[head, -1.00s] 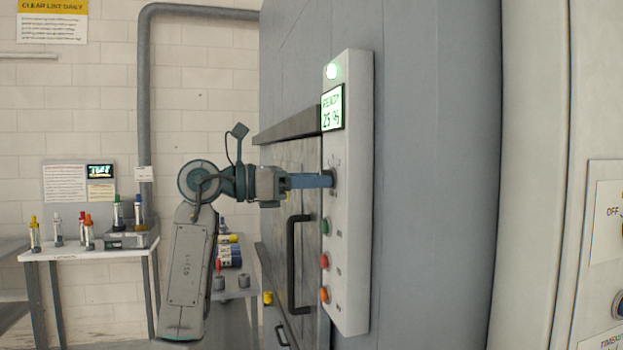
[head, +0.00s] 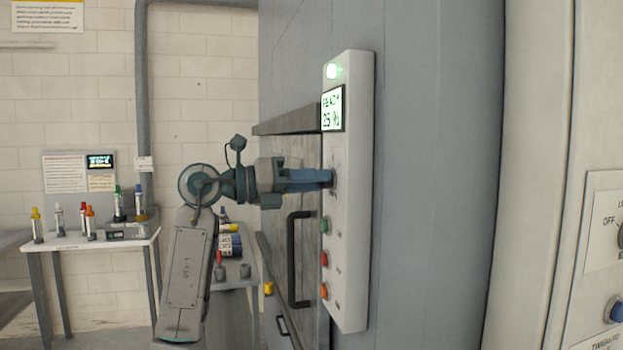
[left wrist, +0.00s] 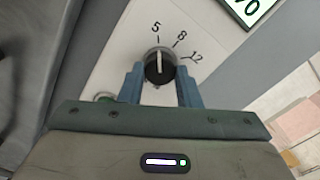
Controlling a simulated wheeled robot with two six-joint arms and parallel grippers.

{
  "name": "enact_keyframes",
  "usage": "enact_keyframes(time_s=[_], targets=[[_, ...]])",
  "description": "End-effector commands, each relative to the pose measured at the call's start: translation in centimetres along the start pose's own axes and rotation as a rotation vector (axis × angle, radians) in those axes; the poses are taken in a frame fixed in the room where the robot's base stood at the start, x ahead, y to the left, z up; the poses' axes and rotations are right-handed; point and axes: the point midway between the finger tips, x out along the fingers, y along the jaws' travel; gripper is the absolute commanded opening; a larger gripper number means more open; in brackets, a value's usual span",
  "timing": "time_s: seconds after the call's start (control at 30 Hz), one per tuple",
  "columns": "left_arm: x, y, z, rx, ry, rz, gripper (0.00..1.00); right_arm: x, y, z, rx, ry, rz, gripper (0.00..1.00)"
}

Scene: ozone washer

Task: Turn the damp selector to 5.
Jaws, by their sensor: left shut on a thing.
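The damp selector (left wrist: 160,68) is a dark round knob with a white pointer line, on the light control panel (head: 346,140). In the left wrist view its pointer stands nearly straight up, at about the 5 mark (left wrist: 156,28). The 8 (left wrist: 182,36) and 12 (left wrist: 196,56) marks lie to its right. My left gripper (left wrist: 160,80) is shut on the knob, with one blue finger on each side. In the head view the left gripper (head: 328,178) reaches the panel from the left, and its fingers hide the knob. My right gripper is in neither view.
Below are green (head: 325,226), red (head: 324,259) and orange (head: 323,291) buttons. A dark door handle (head: 294,260) stands left of the panel.

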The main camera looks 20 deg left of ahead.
Motion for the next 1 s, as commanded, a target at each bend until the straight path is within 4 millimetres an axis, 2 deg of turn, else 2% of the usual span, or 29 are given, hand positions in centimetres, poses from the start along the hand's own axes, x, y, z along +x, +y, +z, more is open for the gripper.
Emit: enact_keyframes(time_s=[0.43,0.47,0.53,0.57,0.87,1.0], targets=[[0.0,0.0,0.0,-0.011,-0.001,0.000,0.07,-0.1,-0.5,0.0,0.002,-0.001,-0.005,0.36],[0.0,0.0,0.0,-0.011,-0.001,0.000,0.36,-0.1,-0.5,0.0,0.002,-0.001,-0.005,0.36],[0.0,0.0,0.0,-0.010,-0.001,0.000,0.50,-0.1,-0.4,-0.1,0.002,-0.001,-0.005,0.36],[0.0,0.0,0.0,-0.010,-0.001,0.000,0.52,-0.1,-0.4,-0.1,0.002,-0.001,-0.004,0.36],[-0.2,0.1,0.0,-0.009,-0.001,0.001,0.52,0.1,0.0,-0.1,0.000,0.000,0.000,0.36],[-1.5,0.2,-0.2,-0.007,-0.002,0.003,0.52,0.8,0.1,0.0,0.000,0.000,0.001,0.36]])
